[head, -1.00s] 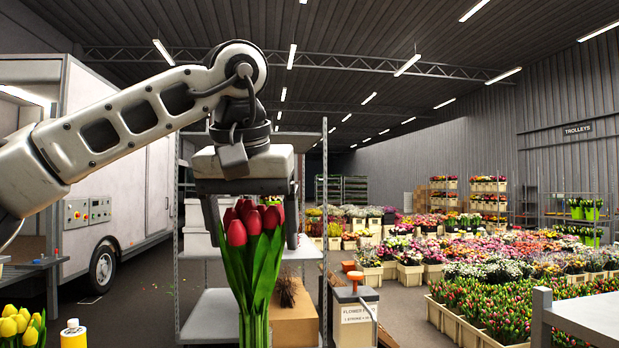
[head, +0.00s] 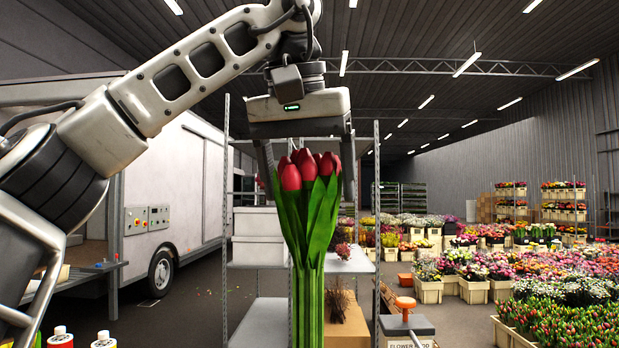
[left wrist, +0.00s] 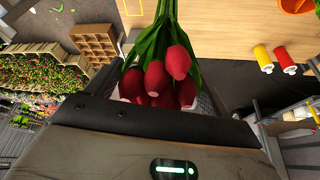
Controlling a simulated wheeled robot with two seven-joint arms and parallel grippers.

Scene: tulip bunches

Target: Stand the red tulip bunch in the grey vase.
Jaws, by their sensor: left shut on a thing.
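The red tulip bunch (head: 309,215) is upright in the head view, with red heads on top and long green leaves and stems below. Its lower end runs out of the bottom of the picture. My left gripper (head: 306,165) is above and around the heads, shut on the bunch. In the left wrist view the red heads (left wrist: 160,85) lie between the fingers, with the stems pointing away toward a wooden surface. The grey vase is not clearly seen in either view. My right gripper is not in view.
A wire shelf rack (head: 262,322) with boxes stands behind the bunch. A flower food dispenser (head: 406,328) is to its right. Bottles (head: 103,341) show at lower left.

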